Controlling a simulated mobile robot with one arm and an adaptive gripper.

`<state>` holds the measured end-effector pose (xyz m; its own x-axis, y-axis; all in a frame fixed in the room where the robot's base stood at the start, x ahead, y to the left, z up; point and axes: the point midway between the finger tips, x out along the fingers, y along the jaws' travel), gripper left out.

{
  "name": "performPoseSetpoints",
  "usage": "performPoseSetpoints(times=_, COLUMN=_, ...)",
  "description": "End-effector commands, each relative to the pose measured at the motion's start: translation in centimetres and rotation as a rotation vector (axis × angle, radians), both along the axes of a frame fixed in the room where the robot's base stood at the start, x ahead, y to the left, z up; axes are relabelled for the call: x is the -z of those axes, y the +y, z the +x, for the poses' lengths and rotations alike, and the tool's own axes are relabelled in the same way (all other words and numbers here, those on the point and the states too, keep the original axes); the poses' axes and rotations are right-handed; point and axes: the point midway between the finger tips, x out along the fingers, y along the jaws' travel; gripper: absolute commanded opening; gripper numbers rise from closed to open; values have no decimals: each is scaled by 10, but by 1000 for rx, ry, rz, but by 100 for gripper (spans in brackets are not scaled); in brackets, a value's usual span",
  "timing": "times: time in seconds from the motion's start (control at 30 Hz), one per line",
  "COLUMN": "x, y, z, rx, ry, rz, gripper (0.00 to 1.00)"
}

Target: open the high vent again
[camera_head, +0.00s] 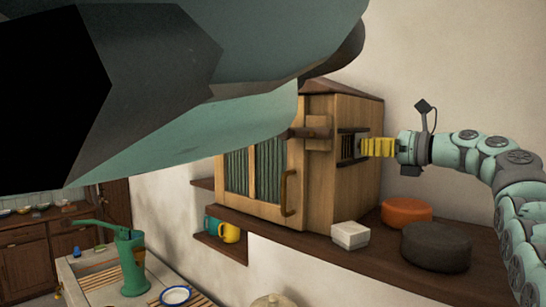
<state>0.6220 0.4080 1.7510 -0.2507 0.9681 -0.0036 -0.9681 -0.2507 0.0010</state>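A wooden cabinet (318,188) stands on a brown wall shelf. A small vent (347,146) with a dark frame and upright bars is set high in its right side. I cannot tell how far the vent is open. My gripper (366,147) reaches in from the right with its yellow ribbed fingers pointing at the vent. The fingertips are at or very near the vent's right edge; I cannot tell if they touch it. The fingers overlap in this view, so their opening is hidden. Nothing held can be made out.
A white box (350,235), an orange round container (406,212) and a dark round one (436,247) stand on the shelf (320,246) below my arm. The cabinet's front door has a curved handle (287,193). A large teal part of my body covers the upper left.

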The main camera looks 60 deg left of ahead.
Motion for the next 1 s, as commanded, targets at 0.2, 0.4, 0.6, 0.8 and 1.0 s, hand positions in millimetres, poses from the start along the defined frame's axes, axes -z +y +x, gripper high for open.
performPoseSetpoints(times=0.2, x=-1, y=-4, z=10, rx=32, ry=0, rz=4, gripper=0)
performPoseSetpoints(times=0.4, x=-1, y=-4, z=9, rx=30, ry=0, rz=4, gripper=44)
performPoseSetpoints(times=0.6, x=-1, y=-3, z=8, rx=24, ry=1, rz=3, gripper=60)
performPoseSetpoints(times=0.8, x=-1, y=-3, z=7, rx=22, ry=0, rz=2, gripper=60)
performPoseSetpoints(times=1.0, x=0, y=-21, z=12, rx=24, ry=1, rz=2, gripper=60)
